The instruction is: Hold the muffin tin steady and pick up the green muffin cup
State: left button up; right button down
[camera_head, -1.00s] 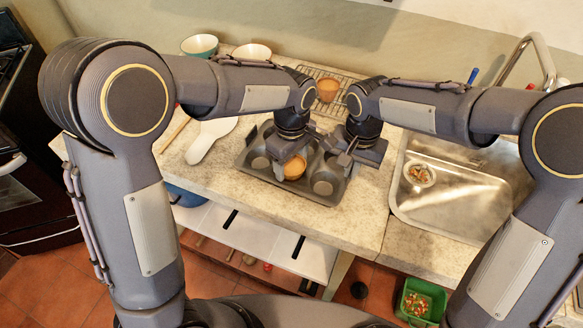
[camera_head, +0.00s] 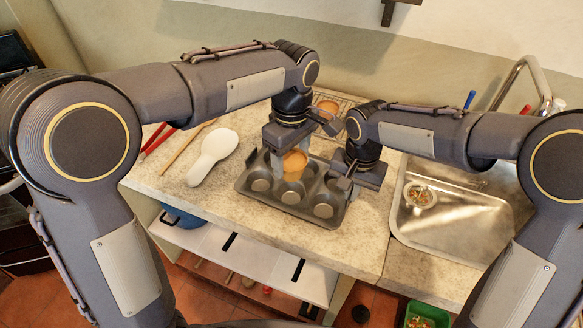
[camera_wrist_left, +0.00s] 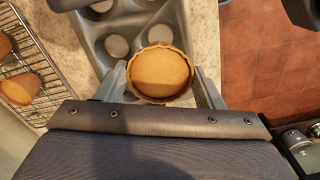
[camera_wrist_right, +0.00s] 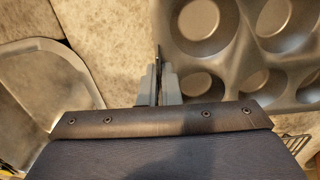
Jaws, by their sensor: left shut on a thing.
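The grey muffin tin (camera_head: 257,196) lies on the counter, with several round cells showing empty. An orange-brown muffin cup (camera_head: 294,164) is between the fingers of my left gripper (camera_head: 294,168) and appears raised above the tin. In the left wrist view the cup (camera_wrist_left: 160,72) fills the gap between both fingers, with the tin (camera_wrist_left: 95,45) behind it. No green cup shows. My right gripper (camera_head: 346,186) is at the tin's right end. In the right wrist view its fingers (camera_wrist_right: 158,82) are close together on the tin's rim.
More orange-brown cups (camera_head: 327,106) rest on a wire rack (camera_wrist_left: 40,70) behind the tin. A white spoon rest (camera_head: 212,158) lies to the left. A metal sink (camera_head: 455,215) is at the right. The counter in front of the tin is narrow.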

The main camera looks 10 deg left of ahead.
pick_arm(q)
jog(key=shift+r, duration=0.3)
pick_arm(e)
jog(key=c, duration=2.1)
grip_release()
jog(key=o, duration=0.5)
jog(key=shift+o, duration=0.2)
jog(key=shift+r, duration=0.15)
notch_tip(320, 180, up, 12)
pick_arm(q)
jog(key=shift+s, duration=0.1)
pick_arm(e)
jog(key=shift+s+f, duration=0.1)
jog(key=shift+f, duration=0.1)
